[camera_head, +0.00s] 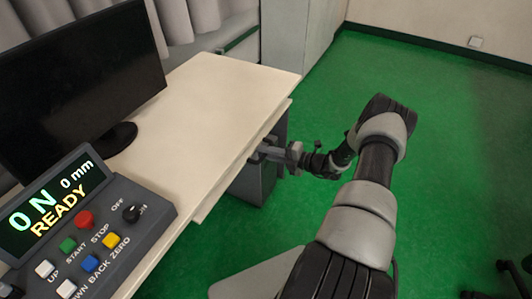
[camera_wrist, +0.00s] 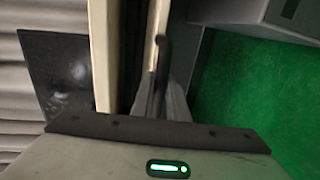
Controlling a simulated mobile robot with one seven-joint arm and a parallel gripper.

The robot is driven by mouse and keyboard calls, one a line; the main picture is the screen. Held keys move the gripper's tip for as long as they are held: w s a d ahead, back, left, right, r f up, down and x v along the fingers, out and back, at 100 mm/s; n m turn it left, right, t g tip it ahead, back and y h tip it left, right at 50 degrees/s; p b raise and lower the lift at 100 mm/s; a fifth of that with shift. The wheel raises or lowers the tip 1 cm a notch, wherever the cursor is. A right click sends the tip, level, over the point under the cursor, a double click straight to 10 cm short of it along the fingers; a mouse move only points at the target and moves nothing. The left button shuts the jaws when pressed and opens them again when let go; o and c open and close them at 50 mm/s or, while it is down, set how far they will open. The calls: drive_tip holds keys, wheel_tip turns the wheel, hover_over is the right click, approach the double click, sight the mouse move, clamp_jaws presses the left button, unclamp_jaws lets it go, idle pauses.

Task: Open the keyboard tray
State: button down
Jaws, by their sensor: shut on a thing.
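The keyboard tray (camera_head: 203,211) is a pale, thin board under the desk's top. Its front edge shows a little beyond the desk edge. In the wrist view its pale edge (camera_wrist: 153,35) runs up beside the fingers. My gripper (camera_head: 259,153) is at the tray's front, near the middle of the desk's side, and comes in from the right. In the wrist view my gripper (camera_wrist: 163,90) is shut at a dark bar-like part along the tray front. The exact contact is small and partly hidden by the fingers.
The desk (camera_head: 215,95) carries a black monitor (camera_head: 85,70) and a control box (camera_head: 85,235) with colored buttons, its display reading READY. A grey drawer unit (camera_head: 258,180) stands under the desk. Green floor (camera_head: 450,150) is open to the right.

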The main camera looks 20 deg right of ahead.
drive_tip(key=f+b+v, duration=0.1)
drive_tip(key=f+v, duration=0.1)
drive_tip(key=v, duration=0.7)
drive_tip(key=f+b+v, duration=0.1)
drive_tip(key=f+v, duration=0.1)
drive_tip(key=v, duration=0.8)
drive_tip(key=shift+v, duration=0.8)
drive_tip(key=shift+f, duration=0.15)
drive_tip(key=c, duration=1.7)
unclamp_jaws()
drive_tip(key=v, duration=1.7)
drive_tip(key=shift+s+d+f+p, duration=0.1)
drive_tip(key=shift+s+p, duration=0.15)
drive_tip(key=shift+p, duration=0.15)
